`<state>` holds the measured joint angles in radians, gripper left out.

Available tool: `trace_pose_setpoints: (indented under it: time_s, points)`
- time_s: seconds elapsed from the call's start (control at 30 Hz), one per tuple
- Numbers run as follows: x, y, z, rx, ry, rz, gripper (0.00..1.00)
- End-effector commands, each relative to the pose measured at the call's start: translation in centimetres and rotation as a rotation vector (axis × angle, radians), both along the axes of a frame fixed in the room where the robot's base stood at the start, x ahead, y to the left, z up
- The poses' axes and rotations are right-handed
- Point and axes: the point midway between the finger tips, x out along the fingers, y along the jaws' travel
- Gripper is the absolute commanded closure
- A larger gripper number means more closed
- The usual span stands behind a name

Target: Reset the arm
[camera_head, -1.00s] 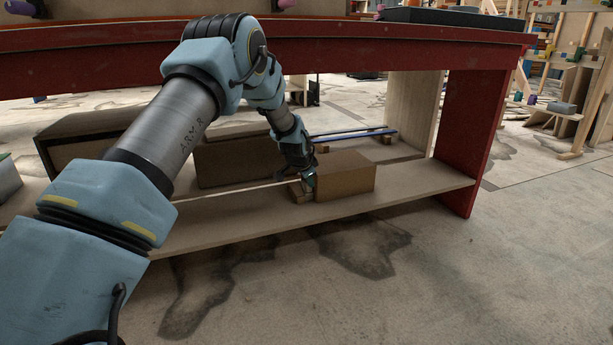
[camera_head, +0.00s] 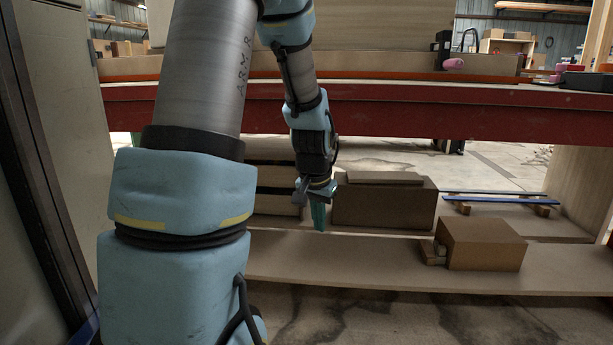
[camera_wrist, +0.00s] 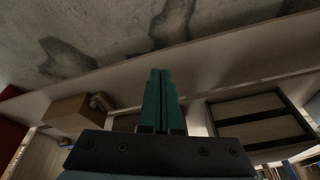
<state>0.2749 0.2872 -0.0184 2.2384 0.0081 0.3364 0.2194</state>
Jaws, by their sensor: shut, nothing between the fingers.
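My gripper (camera_head: 319,215) is shut and empty in the head view, pointing down in front of the lower shelf. Its teal fingers (camera_wrist: 160,85) lie together in the middle of the wrist view. My arm comes down from the top of the head view to the left of the boxes. The gripper looks apart from the boxes; whether it is over the shelf or in front of it is hard to tell.
The lower shelf (camera_head: 340,262) holds a small brown box (camera_head: 485,252), a larger dark box (camera_head: 385,208) and blue rods on wooden blocks (camera_head: 500,200). The red bench edge (camera_head: 420,115) runs above. A tall pale panel (camera_head: 75,110) stands at left. Bare floor lies in front.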

Motion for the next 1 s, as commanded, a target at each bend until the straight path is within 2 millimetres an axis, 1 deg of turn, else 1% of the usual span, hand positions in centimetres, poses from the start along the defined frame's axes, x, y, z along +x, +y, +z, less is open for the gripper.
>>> trace_pose_setpoints:
  time_s: [0.03, 0.1, 0.17, 0.2, 0.37, 0.4, 0.57, 0.67, 0.77, 1.0]
  points:
    - [-2.0, 2.1, 1.1, -0.004, 0.021, 0.068, 1.0]
    - [-4.6, 4.3, 1.6, -0.007, 0.053, 0.154, 1.0]
    - [-6.8, 5.9, 2.0, -0.011, 0.077, 0.221, 1.0]
    - [-8.2, 6.9, 2.2, -0.013, 0.092, 0.264, 1.0]
    - [-13.8, 10.0, 2.9, -0.021, 0.15, 0.427, 1.0]
    - [-13.6, 9.9, 4.2, -0.021, 0.15, 0.424, 1.0]
    - [-13.4, 9.7, 7.2, -0.021, 0.15, 0.418, 1.0]
    - [-13.4, 9.7, 9.4, -0.02, 0.149, 0.416, 1.0]
    - [-13.3, 9.7, 12.0, -0.02, 0.148, 0.415, 1.0]
    - [-13.3, 9.7, 19.5, -0.02, 0.148, 0.414, 1.0]
